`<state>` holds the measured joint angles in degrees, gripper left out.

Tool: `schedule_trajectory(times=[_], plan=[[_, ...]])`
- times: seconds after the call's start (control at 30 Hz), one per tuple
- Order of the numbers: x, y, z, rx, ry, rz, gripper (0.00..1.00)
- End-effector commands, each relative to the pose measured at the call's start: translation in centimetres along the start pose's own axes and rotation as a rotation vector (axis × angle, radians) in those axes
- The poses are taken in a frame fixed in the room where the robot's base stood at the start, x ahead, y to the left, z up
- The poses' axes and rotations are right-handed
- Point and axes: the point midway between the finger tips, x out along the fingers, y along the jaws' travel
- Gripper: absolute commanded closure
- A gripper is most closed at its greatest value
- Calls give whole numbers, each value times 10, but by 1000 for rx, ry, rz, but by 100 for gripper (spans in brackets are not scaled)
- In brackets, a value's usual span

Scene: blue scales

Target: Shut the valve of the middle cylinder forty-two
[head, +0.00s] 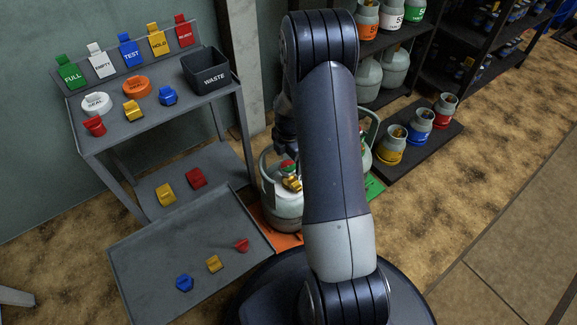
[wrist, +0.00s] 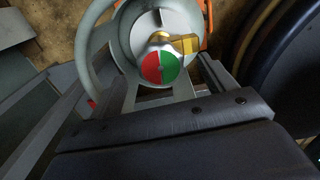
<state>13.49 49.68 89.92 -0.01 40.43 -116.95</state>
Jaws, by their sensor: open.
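A grey gas cylinder (head: 283,208) stands upright on an orange floor mat, left of my arm. Its number is not readable. Its round valve knob, half red and half green, shows in the wrist view (wrist: 160,67), with a brass fitting (wrist: 184,44) behind it on the right. My gripper (wrist: 170,88) is open, with a finger on each side of the knob's near edge; I cannot tell whether they touch it. In the head view my gripper (head: 287,145) is just above the valve. A second cylinder (head: 366,158) is mostly hidden behind my arm, by a green mat.
A grey bench (head: 150,122) with coloured tags, seals and a black waste bin (head: 207,70) stands left. A low tray (head: 150,275) with several caps lies left of the cylinder. Small cylinders (head: 390,147) stand on a dark platform right. Open floor lies right.

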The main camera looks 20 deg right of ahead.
Motion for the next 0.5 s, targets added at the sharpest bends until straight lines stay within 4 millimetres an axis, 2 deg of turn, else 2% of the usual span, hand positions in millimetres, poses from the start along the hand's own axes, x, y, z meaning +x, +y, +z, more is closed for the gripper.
schedule_trajectory(times=[0.03, 0.13, 0.5], plan=[[10, 0, 0, 0, 1, -2, 21], [19, 0, 0, 0, 0, 0, 21], [23, 0, 0, 1, 0, 1, 21]])
